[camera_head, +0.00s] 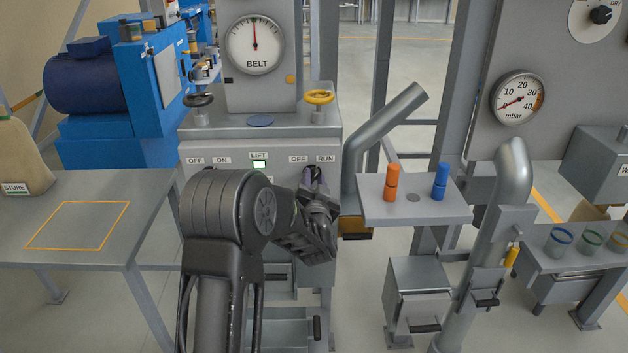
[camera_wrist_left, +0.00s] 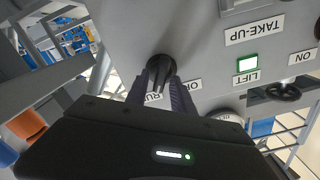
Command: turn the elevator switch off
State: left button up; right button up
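A grey panel (camera_head: 228,173) carries a lit LIFT lamp (camera_head: 259,164) between an OFF/ON label pair on the left and an OFF/RUN pair on the right. The lamp shows green in the left wrist view (camera_wrist_left: 248,65). My left gripper (camera_head: 314,176) is at the OFF/RUN switch; my arm hides much of the panel below. In the left wrist view, the dark round switch knob (camera_wrist_left: 160,67) sits between my two fingertips (camera_wrist_left: 159,80), which appear shut on its sides. The RUN label (camera_wrist_left: 154,97) is partly covered by a finger. The knob's exact pointing is unclear. My right gripper is out of view.
A BELT gauge (camera_head: 254,45) stands above the panel, with black (camera_head: 198,101) and yellow (camera_head: 319,98) handwheels. A sloping pipe (camera_head: 390,125) and a shelf (camera_head: 414,213) with orange (camera_head: 391,182) and blue (camera_head: 440,181) pegs lie close on the right. A table (camera_head: 150,200) is left.

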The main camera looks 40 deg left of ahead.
pick_arm(q)
grip_shut()
dwell(0.5)
jog(key=shift+f+n+b, duration=0.15)
jog(key=shift+n+b, duration=0.45)
jog(key=shift+b, duration=0.45)
jog(key=shift+s+a+n+b, duration=0.15)
jog(key=shift+n+b, duration=2.6)
jog(key=shift+b, duration=0.65)
jog(key=shift+s+a+n+b, duration=0.1)
jog(key=shift+a+n+b, duration=0.05)
jog(key=shift+n+b, duration=2.95)
jog(key=shift+m+b, duration=0.35)
jog(key=shift+o, duration=1)
grip_release()
